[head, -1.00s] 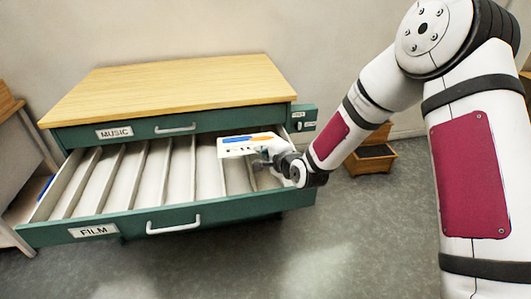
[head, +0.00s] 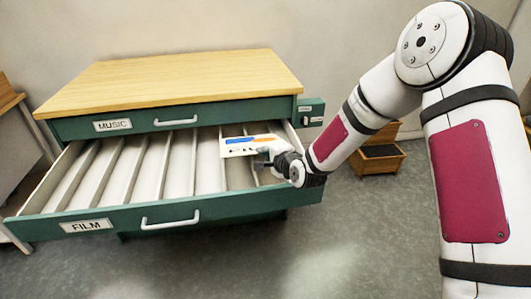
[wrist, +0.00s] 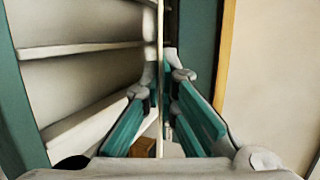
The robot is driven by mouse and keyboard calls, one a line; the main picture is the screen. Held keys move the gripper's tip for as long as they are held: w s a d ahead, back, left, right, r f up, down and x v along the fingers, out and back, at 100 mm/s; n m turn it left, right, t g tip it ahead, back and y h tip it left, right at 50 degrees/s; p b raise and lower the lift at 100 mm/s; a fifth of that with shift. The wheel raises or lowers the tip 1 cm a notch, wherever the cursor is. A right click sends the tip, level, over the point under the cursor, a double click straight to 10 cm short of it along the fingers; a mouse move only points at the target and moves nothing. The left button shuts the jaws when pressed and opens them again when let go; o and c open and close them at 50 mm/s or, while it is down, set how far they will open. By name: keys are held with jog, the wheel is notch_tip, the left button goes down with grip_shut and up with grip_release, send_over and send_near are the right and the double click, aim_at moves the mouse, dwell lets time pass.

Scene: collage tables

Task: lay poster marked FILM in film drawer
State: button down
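The poster (head: 248,147) is a small white sheet with a blue and an orange stripe and dark marks too small to read. My gripper (head: 270,149) is shut on its right edge and holds it over the right part of the film drawer (head: 240,209). That drawer is green, labelled FILM and pulled open, with pale dividers making several long slots. In the wrist view the poster (wrist: 160,60) shows edge-on as a thin line between the teal fingers of my gripper (wrist: 164,82). I cannot tell whether the poster touches the drawer.
The closed drawer labelled MUSIC (head: 175,120) sits above, under the wooden cabinet top (head: 175,83). A small green box (head: 311,112) is at the cabinet's right side. A wooden box (head: 378,158) stands on the floor to the right. Another table (head: 12,145) is at the left.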

jog(key=c, duration=1.3)
grip_release()
jog(key=shift+s+d+r+p, duration=0.4)
jog(key=shift+s+r+p, duration=0.2)
jog(key=shift+s+p, duration=0.5)
jog(key=shift+s+d+r+p, duration=0.35)
jog(key=shift+s+r+p, duration=0.3)
jog(key=shift+s, duration=0.9)
jog(key=shift+s+d+r+p, duration=0.4)
jog(key=shift+s+r+p, duration=0.2)
jog(key=shift+s+p, duration=0.5)
jog(key=shift+s+r, duration=0.1)
jog(key=shift+s, duration=0.15)
jog(key=s+r+p, duration=0.1)
jog(key=r, duration=0.1)
jog(key=r+p, duration=0.2)
jog(key=s+r+p, duration=0.1)
jog(key=r, duration=0.1)
jog(key=shift+s+d+p, duration=0.3)
jog(key=shift+d+p, duration=0.05)
